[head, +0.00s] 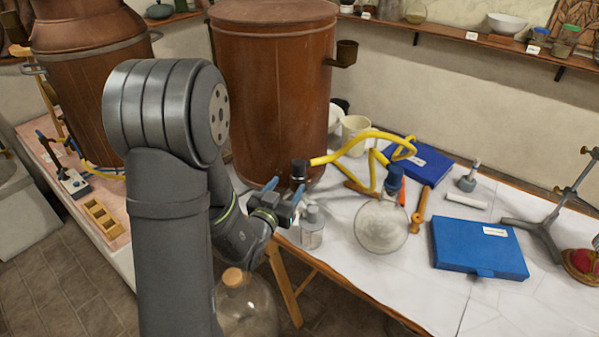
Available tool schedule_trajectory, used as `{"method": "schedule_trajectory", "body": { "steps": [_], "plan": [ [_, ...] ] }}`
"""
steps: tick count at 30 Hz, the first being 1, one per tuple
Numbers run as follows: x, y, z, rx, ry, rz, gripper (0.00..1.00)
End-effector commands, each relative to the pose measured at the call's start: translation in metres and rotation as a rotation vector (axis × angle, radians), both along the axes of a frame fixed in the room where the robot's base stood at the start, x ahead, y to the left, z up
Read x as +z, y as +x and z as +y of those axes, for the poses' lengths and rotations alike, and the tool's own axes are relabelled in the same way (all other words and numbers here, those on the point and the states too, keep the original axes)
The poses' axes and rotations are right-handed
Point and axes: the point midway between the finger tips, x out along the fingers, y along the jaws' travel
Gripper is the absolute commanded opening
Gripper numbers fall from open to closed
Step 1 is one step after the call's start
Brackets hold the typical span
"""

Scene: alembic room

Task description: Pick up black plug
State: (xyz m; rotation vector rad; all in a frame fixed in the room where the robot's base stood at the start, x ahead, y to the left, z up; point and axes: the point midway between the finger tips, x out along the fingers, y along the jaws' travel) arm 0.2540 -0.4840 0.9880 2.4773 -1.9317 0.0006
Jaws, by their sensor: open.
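A small black cylinder (299,169), which looks like the black plug, shows just beyond my gripper, close to the end of a yellow hose (345,152). Whether it touches the hose or what it rests on is hidden. My gripper (285,186) has two blue-tipped fingers, spread apart, near the front left edge of the table. The black cylinder is by the right fingertip; I cannot tell whether it lies between the fingers or behind them.
A clear bottle (312,232) stands right beside my gripper. A round flask (381,225) with a blue top is further right. Blue boxes (478,248) lie on the white table (385,285). A large copper vessel (275,85) rises behind. A corked glass vessel (247,305) is below the edge.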

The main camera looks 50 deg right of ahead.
Motion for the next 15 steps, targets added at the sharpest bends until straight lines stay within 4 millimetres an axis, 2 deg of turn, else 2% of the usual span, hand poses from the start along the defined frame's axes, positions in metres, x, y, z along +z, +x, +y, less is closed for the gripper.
{"method": "schedule_trajectory", "body": {
  "steps": [3, 11, 15],
  "plan": [
    [0.000, 0.004, -0.020, -0.002, 0.000, 0.000, 0.59],
    [-0.001, 0.009, -0.039, -0.001, 0.000, 0.000, 0.59],
    [-0.006, 0.013, -0.059, -0.002, 0.001, 0.000, 0.59]
  ]
}}
